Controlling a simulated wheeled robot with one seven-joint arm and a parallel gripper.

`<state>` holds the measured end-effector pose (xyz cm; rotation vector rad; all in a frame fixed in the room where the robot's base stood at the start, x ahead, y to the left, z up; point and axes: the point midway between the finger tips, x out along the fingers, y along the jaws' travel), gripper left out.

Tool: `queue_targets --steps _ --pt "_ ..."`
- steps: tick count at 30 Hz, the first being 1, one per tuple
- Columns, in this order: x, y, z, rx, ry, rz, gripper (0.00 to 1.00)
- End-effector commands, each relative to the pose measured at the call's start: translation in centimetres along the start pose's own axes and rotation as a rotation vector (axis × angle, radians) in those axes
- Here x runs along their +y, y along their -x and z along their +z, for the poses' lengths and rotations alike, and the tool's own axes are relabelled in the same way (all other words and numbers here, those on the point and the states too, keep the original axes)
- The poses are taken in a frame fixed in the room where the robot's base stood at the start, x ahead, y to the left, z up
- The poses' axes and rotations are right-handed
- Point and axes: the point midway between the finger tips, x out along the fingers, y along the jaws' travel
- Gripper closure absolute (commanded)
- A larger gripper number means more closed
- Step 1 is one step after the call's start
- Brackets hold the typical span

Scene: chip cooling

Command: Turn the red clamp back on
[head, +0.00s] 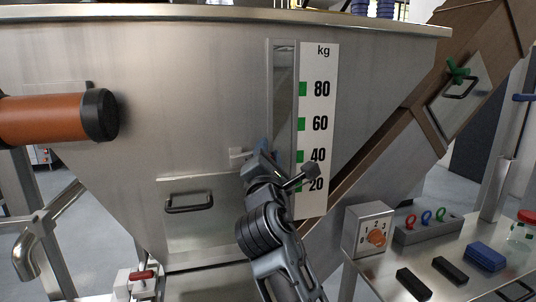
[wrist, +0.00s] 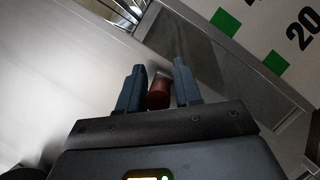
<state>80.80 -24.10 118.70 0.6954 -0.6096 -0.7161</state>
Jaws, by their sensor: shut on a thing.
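My gripper (head: 264,153) is in front of the hopper wall, left of the kg scale. In the wrist view its two blue-grey fingers (wrist: 159,80) stand on either side of a red clamp handle (wrist: 159,94), and they are shut on it.
A second red-handled clamp (head: 143,275) is at the lower left. The kg scale (head: 318,120) is close on the right. A hatch handle (head: 189,203) sits below left. A control box (head: 368,230) and a side table (head: 440,285) stand at the lower right.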

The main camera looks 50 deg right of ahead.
Motion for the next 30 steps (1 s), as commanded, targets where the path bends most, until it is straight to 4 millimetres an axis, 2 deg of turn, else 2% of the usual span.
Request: queue_targets --steps 11,30 --pt "-0.8 0.3 -0.8 0.007 -0.082 -0.039 1.0" --pt "-2.9 1.4 -3.4 0.008 -0.592 -0.253 1.0"
